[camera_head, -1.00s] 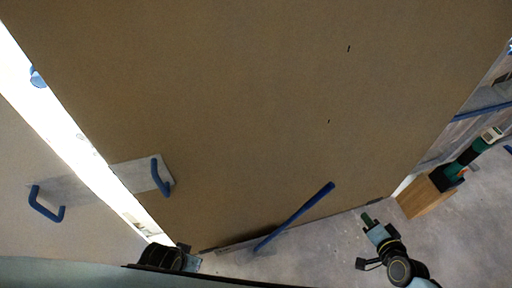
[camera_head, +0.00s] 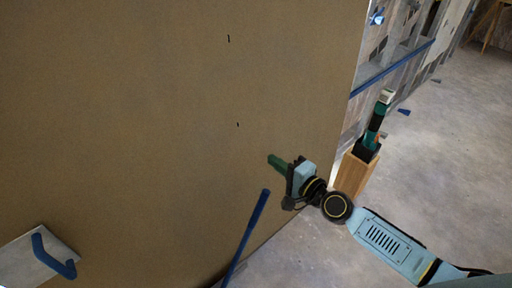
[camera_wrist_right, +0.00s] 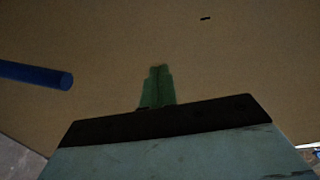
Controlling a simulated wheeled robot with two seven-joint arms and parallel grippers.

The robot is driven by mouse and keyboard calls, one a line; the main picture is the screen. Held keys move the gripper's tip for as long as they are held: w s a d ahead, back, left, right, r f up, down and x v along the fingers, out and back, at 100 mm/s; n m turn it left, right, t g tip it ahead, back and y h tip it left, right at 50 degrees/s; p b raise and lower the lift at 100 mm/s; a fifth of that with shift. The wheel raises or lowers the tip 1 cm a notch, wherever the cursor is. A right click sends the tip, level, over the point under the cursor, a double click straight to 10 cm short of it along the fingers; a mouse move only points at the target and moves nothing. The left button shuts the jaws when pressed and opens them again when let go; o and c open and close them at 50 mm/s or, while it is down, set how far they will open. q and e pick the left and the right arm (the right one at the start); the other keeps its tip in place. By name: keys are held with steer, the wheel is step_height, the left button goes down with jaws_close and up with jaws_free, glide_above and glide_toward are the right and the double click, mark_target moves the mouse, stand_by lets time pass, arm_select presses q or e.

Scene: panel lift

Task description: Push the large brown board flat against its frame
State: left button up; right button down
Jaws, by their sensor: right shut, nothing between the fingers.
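The large brown board (camera_head: 150,110) fills the left and middle of the head view, with two small dark marks on it. It also fills most of the right wrist view (camera_wrist_right: 230,70). My right gripper (camera_head: 270,158) has green fingers and is shut and empty. Its fingertips point at the lower right part of the board; I cannot tell whether they touch it. The fingers also show in the right wrist view (camera_wrist_right: 157,70). The frame (camera_head: 385,75) shows only in part, beyond the board's right edge. My left gripper is not in view.
A blue bar (camera_head: 248,235) stands at a slant near the board's lower edge. A grey plate with a blue handle (camera_head: 50,255) is at lower left. The right floor is mostly clear.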

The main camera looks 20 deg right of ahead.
mark_target(249, 143)
steer(key=x, duration=0.6)
steer(key=shift+w+a+f, duration=0.1)
steer(key=shift+w+a, duration=0.05)
steer(key=shift+w, duration=0.1)
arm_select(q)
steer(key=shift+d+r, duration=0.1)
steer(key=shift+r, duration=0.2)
arm_select(e)
steer(key=shift+x, duration=0.8)
arm_select(q)
steer(key=shift+b, duration=0.3)
arm_select(e)
steer(key=shift+w, duration=0.1)
